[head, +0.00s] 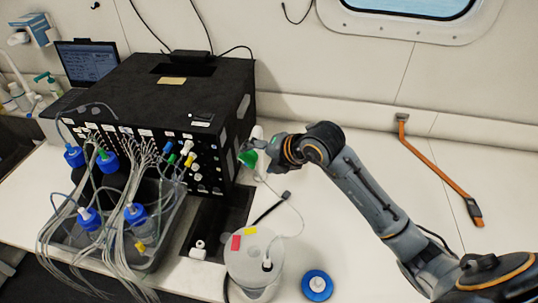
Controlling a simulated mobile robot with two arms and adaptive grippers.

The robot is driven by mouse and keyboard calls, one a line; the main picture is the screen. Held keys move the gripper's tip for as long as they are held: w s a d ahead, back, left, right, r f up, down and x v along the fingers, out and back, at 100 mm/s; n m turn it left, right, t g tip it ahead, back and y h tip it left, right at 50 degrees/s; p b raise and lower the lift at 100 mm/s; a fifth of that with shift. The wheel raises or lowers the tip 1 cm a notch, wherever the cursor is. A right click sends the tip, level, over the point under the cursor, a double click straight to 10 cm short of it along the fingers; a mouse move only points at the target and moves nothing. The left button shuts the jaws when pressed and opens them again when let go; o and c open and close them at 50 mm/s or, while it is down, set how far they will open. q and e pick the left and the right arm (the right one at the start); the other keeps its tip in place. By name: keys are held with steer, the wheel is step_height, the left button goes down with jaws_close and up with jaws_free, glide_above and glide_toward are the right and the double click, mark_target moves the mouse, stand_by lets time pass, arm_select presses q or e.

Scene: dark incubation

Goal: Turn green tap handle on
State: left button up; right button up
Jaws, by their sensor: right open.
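A black box (160,95) stands on the white counter, with tubes and small coloured fittings on its front panel. A small green fitting (171,158) sits on that panel beside blue and yellow ones. A larger green piece (248,158) shows right of the box, at the tip of my right gripper (262,155). I cannot tell which green part is the tap handle, or whether the gripper touches the larger piece. My right gripper is open and points left, its fingers small and partly hidden. My left gripper is not in view.
A grey tray (165,245) holds bottles with blue caps and many thin tubes. A white-lidded container (255,262) and a blue round cap (317,286) stand at the front.

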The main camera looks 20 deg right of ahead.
steer(key=v, duration=0.5)
steer(key=shift+a, duration=0.1)
